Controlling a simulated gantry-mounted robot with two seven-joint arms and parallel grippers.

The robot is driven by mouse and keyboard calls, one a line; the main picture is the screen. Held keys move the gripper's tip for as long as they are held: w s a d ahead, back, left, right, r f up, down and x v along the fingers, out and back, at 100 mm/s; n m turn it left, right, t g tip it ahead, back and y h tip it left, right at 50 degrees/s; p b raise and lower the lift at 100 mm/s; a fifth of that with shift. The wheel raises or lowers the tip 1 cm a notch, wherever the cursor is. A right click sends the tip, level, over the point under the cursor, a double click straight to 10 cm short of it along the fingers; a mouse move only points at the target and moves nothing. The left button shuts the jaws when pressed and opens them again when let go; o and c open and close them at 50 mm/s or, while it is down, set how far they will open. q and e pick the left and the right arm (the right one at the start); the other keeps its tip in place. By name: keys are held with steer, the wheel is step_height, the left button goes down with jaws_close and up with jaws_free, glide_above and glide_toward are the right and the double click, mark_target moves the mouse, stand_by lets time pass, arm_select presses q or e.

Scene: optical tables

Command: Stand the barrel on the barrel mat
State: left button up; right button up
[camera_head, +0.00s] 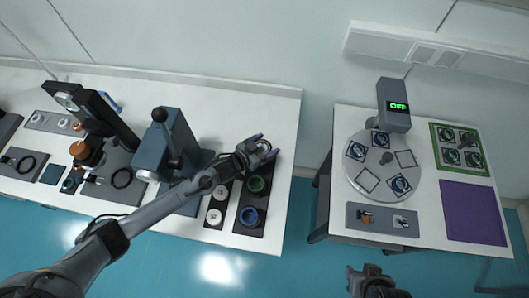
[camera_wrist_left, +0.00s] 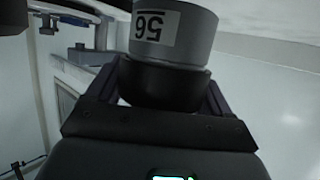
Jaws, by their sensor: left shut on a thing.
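My left gripper (camera_head: 265,146) is shut on a barrel above the back right part of the left table. In the left wrist view the barrel (camera_wrist_left: 176,32) is a grey cylinder with a black lower part and a white label reading 56, upside down in the picture. In the head view it is small and partly hidden by the fingers. No mat is marked as the barrel mat; a plain purple mat (camera_head: 472,212) lies bare on the right table. My right gripper (camera_head: 371,272) is at the bottom edge, low and apart from the tables; its jaws are unclear.
Below the left gripper, a black tray (camera_head: 238,232) holds a green ring and a blue ring. White round parts (camera_head: 214,217) sit beside it. A blue-grey machine (camera_head: 160,142) stands to the left. The right table has a turntable (camera_head: 379,198) and a box reading OFF (camera_head: 393,107). A gap separates the tables.

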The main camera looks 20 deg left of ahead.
arm_select(q)
steer(key=shift+f+b, duration=1.65)
steer(key=shift+f, duration=0.2)
steer(key=o, duration=1)
steer(key=shift+f, duration=0.15)
steer(key=shift+o, duration=0.2)
